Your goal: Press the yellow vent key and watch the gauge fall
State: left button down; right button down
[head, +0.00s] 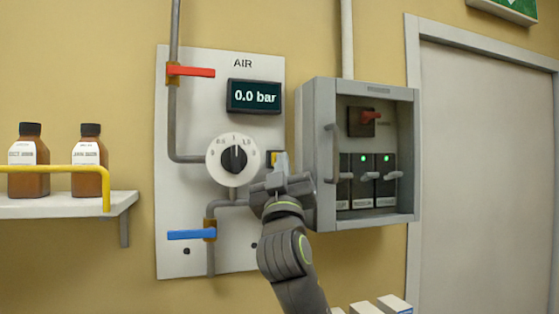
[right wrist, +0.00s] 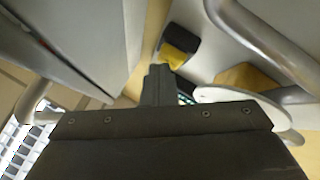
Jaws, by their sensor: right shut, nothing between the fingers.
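The yellow vent key (head: 273,158) sits in a dark housing on the white AIR panel (head: 185,110), right of the dial. My right gripper (head: 282,164) is in front of it, partly covering it. The gripper is shut and empty. In the right wrist view, the shut fingertips (right wrist: 159,72) are close to the yellow key (right wrist: 177,59); I cannot tell whether they touch it or whether it is pressed in. The digital gauge (head: 254,97) reads 0.0 bar. My left gripper is not in view.
A round dial (head: 233,157), a red lever (head: 191,71) and a blue lever (head: 191,235) are on the panel. A grey open breaker box (head: 316,140) projects close to the right of my gripper. A shelf (head: 60,207) with two brown bottles is at left.

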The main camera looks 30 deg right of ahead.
jog(key=shift+s+a+f, duration=0.1)
jog(key=shift+s+a, duration=0.05)
jog(key=shift+s, duration=0.45)
jog(key=shift+s, duration=0.1)
jog(key=s, duration=0.2)
jog(key=s+a, duration=0.1)
jog(key=s, duration=0.1)
jog(key=shift+s+a, duration=0.1)
jog(key=shift+s, duration=0.25)
dwell(0.6)
